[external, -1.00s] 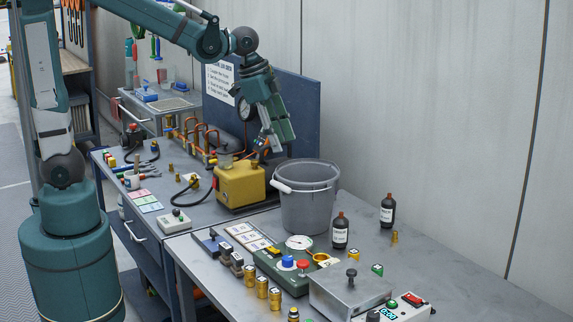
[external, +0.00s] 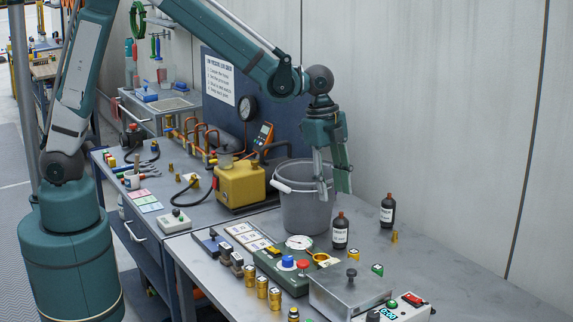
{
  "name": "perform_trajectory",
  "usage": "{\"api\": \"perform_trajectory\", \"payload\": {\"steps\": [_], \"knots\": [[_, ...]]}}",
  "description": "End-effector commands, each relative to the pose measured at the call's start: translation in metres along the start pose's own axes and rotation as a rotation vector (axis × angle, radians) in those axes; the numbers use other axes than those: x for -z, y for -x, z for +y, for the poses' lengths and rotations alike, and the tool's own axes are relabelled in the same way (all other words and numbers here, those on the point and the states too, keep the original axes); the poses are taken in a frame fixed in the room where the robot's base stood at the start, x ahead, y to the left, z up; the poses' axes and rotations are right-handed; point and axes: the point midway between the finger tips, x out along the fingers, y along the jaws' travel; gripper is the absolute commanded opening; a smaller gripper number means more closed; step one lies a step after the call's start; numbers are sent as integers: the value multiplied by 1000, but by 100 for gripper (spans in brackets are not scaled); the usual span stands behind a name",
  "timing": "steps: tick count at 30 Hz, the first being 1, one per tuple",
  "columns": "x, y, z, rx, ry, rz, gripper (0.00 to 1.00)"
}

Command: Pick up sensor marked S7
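Several small brass sensor-like cylinders with pale labels stand along the front edge of the bench, among them one (external: 262,287), another (external: 275,299) and one at the bottom edge (external: 293,315). The markings are too small to read, so I cannot tell which is S7. A yellow-topped piece (external: 354,254) and a green-topped piece (external: 377,269) stand behind the metal box. My gripper (external: 332,193) points down with its fingers apart and nothing seen between them. It overlaps the right side of the grey bucket in the picture, up and behind the brass cylinders.
The grey bucket (external: 300,215) stands at the back. Two dark bottles (external: 340,233) (external: 387,212) are to its right. A green gauge unit (external: 283,268), a metal box with a knob (external: 342,292) and a small meter (external: 405,308) crowd the front. Bare bench lies at the far right.

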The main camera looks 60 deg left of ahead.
Motion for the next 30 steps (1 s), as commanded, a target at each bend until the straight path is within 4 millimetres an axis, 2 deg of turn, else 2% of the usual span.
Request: {"api": "perform_trajectory", "payload": {"steps": [9, 15, 21, 30], "knots": [[51, -57, 5, -62, -172, -17, 37], [73, -86, 11, -92, -254, -23, 37], [82, -98, 14, -105, -289, -25, 37], [82, -99, 14, -107, -292, -25, 37]]}}
